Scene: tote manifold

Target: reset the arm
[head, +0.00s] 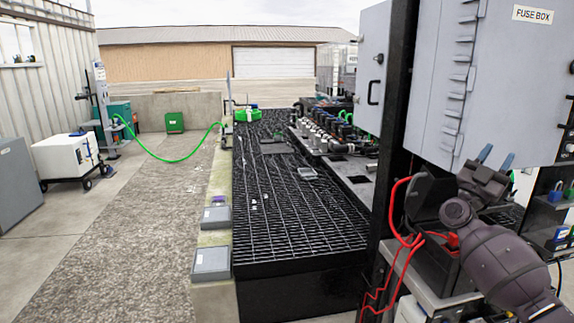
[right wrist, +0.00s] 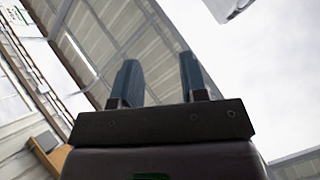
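My right arm reaches up from the lower right of the head view. Its gripper (head: 495,158) points upward in front of the grey fuse box (head: 490,85). The right wrist view shows the two blue-grey fingers of this gripper (right wrist: 158,72) standing apart with nothing between them. Behind them are only a ribbed roof or wall and pale sky. I cannot tell how close the gripper is to the fuse box. My left arm and gripper are not in view.
A black post (head: 395,130) stands left of my right arm. Red cables (head: 397,215) hang beside a dark open bin (head: 437,262). A black grated deck (head: 285,200) with a pipe manifold (head: 325,130) lies ahead. The concrete walkway (head: 130,230) at left is mostly clear.

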